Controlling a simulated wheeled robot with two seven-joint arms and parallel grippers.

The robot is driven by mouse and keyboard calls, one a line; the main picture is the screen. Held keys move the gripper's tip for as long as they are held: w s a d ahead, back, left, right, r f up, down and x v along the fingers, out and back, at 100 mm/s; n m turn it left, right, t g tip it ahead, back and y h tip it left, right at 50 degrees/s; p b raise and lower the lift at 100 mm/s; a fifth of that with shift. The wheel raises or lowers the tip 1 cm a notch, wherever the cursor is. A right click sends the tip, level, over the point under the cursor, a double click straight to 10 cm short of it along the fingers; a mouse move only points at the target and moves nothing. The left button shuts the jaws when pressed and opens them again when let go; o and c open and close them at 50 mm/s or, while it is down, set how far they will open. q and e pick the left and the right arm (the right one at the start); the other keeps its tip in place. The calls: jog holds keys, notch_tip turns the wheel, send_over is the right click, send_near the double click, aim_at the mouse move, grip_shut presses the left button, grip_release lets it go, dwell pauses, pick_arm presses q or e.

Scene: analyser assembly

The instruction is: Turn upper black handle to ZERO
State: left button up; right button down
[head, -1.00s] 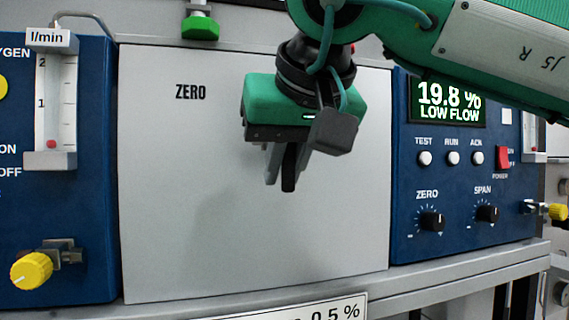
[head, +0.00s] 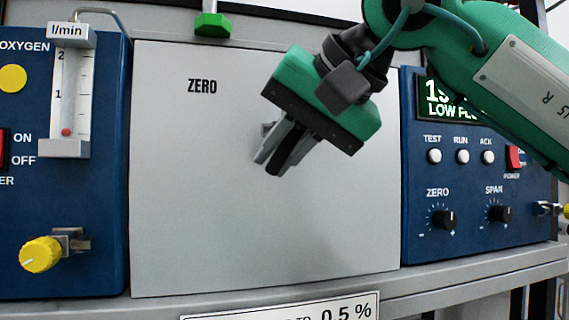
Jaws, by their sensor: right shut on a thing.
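A grey panel (head: 200,220) carries the printed word ZERO (head: 202,86) at its upper left. My right gripper (head: 280,155) is in front of the panel, to the right of and below the word. Its fingers are shut on a black handle (head: 273,168), whose tip shows between them. The handle tip points down and to the left, tilted from vertical. The rest of the handle and its pivot are hidden behind the gripper. My left gripper is not in view.
A blue flowmeter unit with a yellow knob (head: 40,254) stands at left. A blue analyser (head: 470,240) with a display and small knobs stands at right, partly covered by my right arm. A green knob (head: 212,25) is above the panel. The panel's lower part is clear.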

jog(key=shift+a+r+y, duration=0.1)
jog(key=shift+r+y, duration=0.05)
jog(key=shift+y, duration=0.15)
dwell(0.4)
jog(key=c, duration=1.4)
grip_release()
jog(key=b+v, duration=0.2)
jog(key=v, duration=1.2)
